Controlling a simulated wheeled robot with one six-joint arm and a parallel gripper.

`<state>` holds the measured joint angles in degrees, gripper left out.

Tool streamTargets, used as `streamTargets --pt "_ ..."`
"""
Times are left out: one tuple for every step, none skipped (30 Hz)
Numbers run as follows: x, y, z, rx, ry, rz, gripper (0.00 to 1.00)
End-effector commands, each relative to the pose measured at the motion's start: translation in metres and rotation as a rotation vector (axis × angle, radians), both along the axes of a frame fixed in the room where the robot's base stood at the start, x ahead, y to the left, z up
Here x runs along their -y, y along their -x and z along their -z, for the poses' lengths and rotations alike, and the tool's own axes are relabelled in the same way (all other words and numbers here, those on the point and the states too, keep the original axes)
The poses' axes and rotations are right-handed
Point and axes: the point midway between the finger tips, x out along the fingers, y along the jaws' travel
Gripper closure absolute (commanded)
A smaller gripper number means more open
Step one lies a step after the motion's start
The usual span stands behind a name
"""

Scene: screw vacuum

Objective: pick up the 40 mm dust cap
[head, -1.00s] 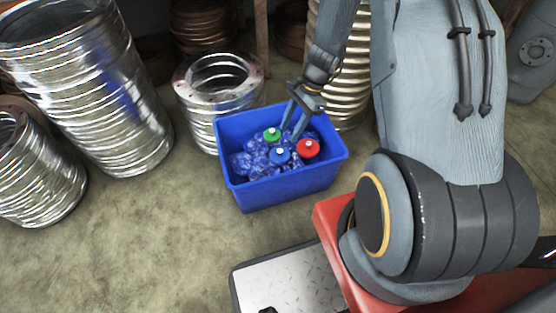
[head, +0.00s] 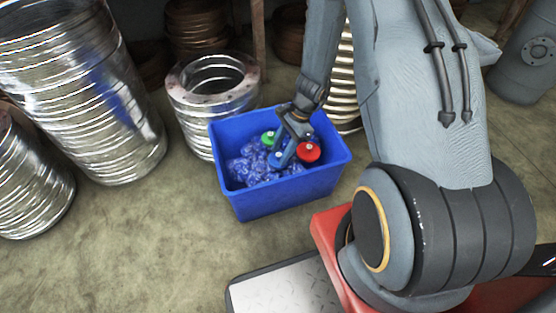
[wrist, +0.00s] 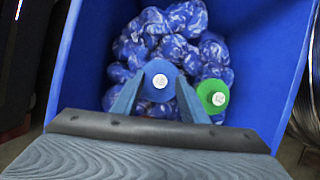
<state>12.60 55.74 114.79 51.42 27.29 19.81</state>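Three dust caps, each with a pale round centre, sit in a blue bin: a blue cap (head: 275,160), a green cap (head: 267,138) and a red cap (head: 308,151). No size marking is readable, so I cannot tell which is 40 mm. My gripper (head: 287,151) is down inside the bin at the blue cap, partly covering it. In the wrist view, the fingers of my gripper (wrist: 160,95) are spread, one on each side of the blue cap (wrist: 160,73). Whether they touch it is unclear. The green cap (wrist: 213,96) lies just right of the right finger.
The blue bin (head: 287,198) has raised walls around my gripper and holds crumpled blue translucent bags (head: 247,170). A ribbed metal bellows (head: 206,92) stands close behind it. Larger metal bellows (head: 85,90) stand at left. The floor (head: 130,235) in front is clear.

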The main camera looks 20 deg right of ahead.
Motion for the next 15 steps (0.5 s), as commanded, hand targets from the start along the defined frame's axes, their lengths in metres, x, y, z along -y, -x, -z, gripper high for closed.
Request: streamTargets --pt "-0.0003 -0.0002 0.0006 0.001 0.0 -0.001 0.6" --pt "-0.0002 -0.0002 0.0001 0.001 0.001 -0.001 0.6" --pt "-0.0001 -0.0002 -0.0004 0.001 0.001 -0.001 0.6" --pt "0.0 -0.0002 -0.0005 0.001 0.001 -0.001 0.6" --pt "0.0 -0.0002 -0.0006 0.001 0.001 -0.001 0.6" --pt "0.0 -0.0002 -0.0006 0.001 0.001 -0.001 0.64" --pt "0.0001 -0.0002 -0.0007 0.001 0.001 -0.001 0.69" --pt "0.0001 -0.0002 -0.0007 0.001 0.001 -0.001 0.74" --pt "0.0001 -0.0002 -0.0007 0.001 0.001 -0.001 0.81" --pt "0.0001 -0.0002 -0.0007 0.001 0.001 -0.001 0.86" --pt "0.0001 -0.0002 -0.0008 0.001 0.001 -0.001 0.91" --pt "0.0001 -0.0002 -0.0008 0.001 0.001 -0.001 0.97" --pt "0.0002 -0.0002 -0.0008 0.001 0.001 -0.001 1.0" --pt "0.0002 -0.0002 -0.0008 0.001 0.001 -0.001 1.0" --pt "0.0002 -0.0002 -0.0008 0.001 0.001 -0.001 1.0"
